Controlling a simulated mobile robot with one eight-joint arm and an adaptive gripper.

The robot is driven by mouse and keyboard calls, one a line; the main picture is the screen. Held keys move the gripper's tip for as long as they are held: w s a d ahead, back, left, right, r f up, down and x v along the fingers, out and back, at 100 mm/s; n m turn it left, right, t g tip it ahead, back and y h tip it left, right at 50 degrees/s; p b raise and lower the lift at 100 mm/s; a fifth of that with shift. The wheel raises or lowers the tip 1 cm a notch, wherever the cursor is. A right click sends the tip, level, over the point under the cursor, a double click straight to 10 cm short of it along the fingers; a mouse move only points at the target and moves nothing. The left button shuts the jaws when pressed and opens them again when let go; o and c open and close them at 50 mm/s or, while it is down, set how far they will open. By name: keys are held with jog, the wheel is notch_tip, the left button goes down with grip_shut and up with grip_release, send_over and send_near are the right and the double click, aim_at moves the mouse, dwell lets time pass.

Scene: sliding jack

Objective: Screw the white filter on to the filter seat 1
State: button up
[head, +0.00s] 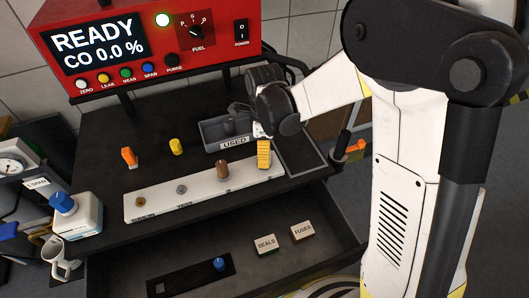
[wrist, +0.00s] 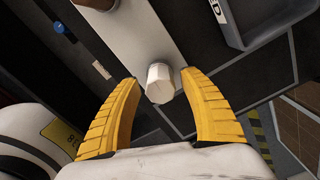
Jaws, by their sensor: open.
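The white filter (wrist: 160,84) is a small faceted white cap. In the wrist view it stands between my two yellow fingers, at the end of the white strip (wrist: 150,35). My gripper (head: 264,158) is open around it, with a gap showing on both sides in the wrist view. In the head view my fingers hide most of the filter at the strip's right end. The white strip (head: 200,196) also carries a brown knob-like part (head: 222,170), a grey fitting (head: 181,189) and a brass fitting (head: 140,202). The strip's labels are too small to read, so I cannot tell which is seat 1.
A grey tray marked USED (head: 213,132) stands behind the strip. Orange (head: 129,157) and yellow (head: 176,146) parts stand at the back left. The red analyser (head: 140,40) reads READY. An open drawer below holds SEALS (head: 265,245) and FUSES (head: 303,231) boxes and a blue knob (head: 219,264).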

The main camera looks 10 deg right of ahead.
notch_tip(320, 180, up, 12)
jog(key=s+d+r+n+t, duration=0.2)
jog(key=s+d+n, duration=0.3)
jog(key=n, duration=0.5)
jog(key=s+d+r+n+t, duration=0.2)
jog(key=s+d+n+t, duration=0.3)
jog(key=s+n, duration=0.4)
jog(key=shift+s+d+r+n, duration=0.2)
jog(key=shift+s+r+n, duration=0.15)
jog(key=shift+n, duration=0.35)
jog(key=shift+f, duration=0.1)
